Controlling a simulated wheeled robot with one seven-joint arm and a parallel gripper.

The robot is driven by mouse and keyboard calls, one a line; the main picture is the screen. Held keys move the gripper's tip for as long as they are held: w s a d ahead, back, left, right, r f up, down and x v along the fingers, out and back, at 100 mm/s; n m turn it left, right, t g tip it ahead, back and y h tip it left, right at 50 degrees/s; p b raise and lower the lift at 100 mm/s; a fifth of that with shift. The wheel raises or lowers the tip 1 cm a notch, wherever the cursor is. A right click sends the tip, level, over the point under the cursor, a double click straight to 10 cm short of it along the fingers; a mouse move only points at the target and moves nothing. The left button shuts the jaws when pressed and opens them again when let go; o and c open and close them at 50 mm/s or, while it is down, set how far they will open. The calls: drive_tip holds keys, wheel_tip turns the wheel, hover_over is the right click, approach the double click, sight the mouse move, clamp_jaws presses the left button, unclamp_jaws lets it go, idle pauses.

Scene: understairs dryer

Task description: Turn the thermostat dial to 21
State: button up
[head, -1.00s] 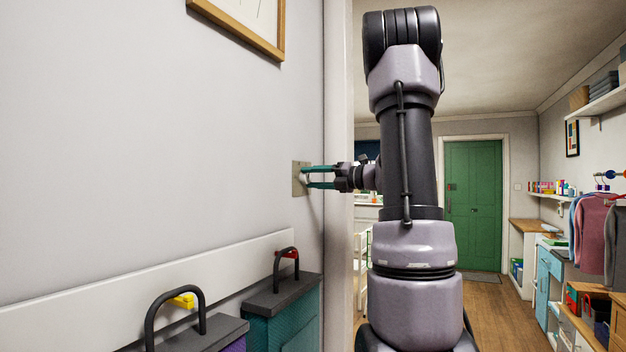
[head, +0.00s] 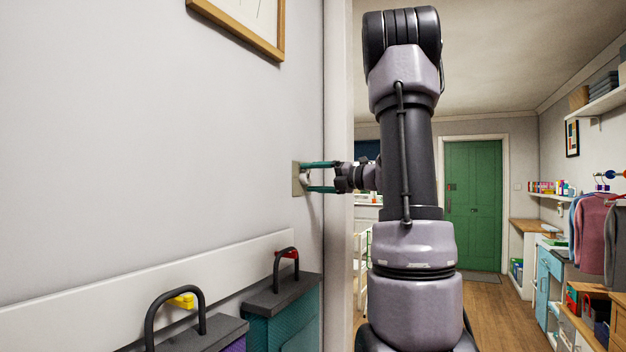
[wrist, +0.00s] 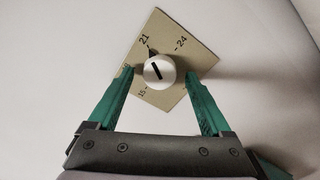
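The thermostat is a beige square plate (wrist: 188,56) on the wall, seen as a diamond in the wrist view, and it also shows in the head view (head: 296,181). Its round white dial (wrist: 150,78) carries a black line slanting from upper left to lower right. The upper-left end points roughly toward the printed 21. The numbers 15, 21 and 24 are readable; part of the scale is hidden by the left finger. My gripper (wrist: 158,73) is open, with one teal finger on each side of the dial and gaps between. It also shows at the plate in the head view (head: 305,177).
A wall edge and white trim (head: 338,260) stand close to my gripper. Below are lidded boxes with handles, one teal (head: 285,325), along a white rail (head: 150,271). A framed picture (head: 245,25) hangs above. The wall around the plate is bare.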

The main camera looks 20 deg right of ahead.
drive_tip(key=shift+d, duration=0.1)
drive_tip(key=v, duration=1)
drive_tip(key=shift+s+d, duration=0.2)
drive_tip(key=shift+s, duration=0.1)
